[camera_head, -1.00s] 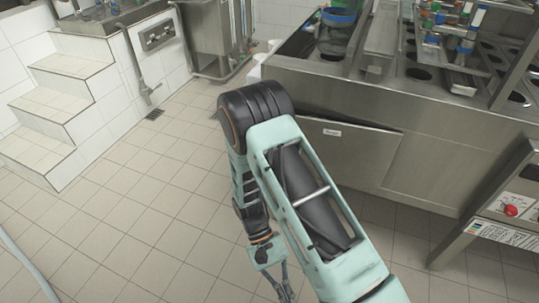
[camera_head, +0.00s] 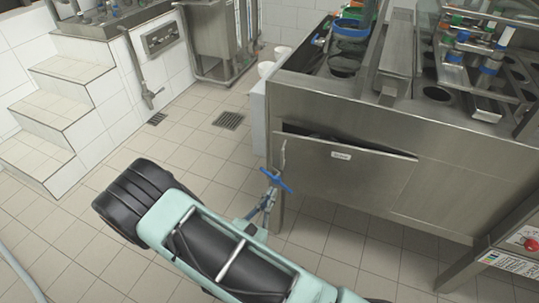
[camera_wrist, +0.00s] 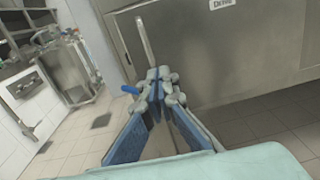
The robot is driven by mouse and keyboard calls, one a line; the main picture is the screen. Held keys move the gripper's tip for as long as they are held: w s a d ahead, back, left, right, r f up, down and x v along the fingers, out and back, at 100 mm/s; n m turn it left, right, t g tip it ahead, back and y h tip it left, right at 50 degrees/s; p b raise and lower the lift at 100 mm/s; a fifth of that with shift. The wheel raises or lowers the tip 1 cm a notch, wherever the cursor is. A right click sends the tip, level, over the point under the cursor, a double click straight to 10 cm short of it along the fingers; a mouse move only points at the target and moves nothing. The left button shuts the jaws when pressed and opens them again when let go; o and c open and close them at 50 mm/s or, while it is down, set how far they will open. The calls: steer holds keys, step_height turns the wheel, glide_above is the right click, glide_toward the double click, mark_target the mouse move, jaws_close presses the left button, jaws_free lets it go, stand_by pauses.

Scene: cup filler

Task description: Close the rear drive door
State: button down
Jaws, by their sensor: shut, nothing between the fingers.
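The rear drive door (camera_head: 355,183) is a flat steel panel with a small label, low on the side of the steel machine. It stands a little ajar, with a dark gap along its top edge. It also fills the upper right of the wrist view (camera_wrist: 215,55). A pale bar handle (camera_head: 283,158) is at its left edge and shows in the wrist view (camera_wrist: 146,40). My gripper (camera_head: 269,194) is low beside the door's lower left corner. Its fingers (camera_wrist: 158,80) are together and empty, below the handle; I cannot tell whether they touch the door.
A blue lever (camera_head: 284,183) sits at my fingertips, also seen in the wrist view (camera_wrist: 130,89). A machine leg (camera_head: 275,213) stands close by. Tiled floor is free to the left, with a drain grate (camera_head: 228,120). White tiled steps (camera_head: 45,110) are at far left.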

steer(key=a+n+y, duration=0.2)
steer(key=a, duration=0.1)
glide_toward(274, 154)
steer(key=shift+t, duration=0.4)
steer(key=x, duration=0.6)
steer(key=shift+w+d+f+b, duration=0.2)
steer(key=shift+w+f+b, duration=0.15)
steer(key=shift+b, duration=0.05)
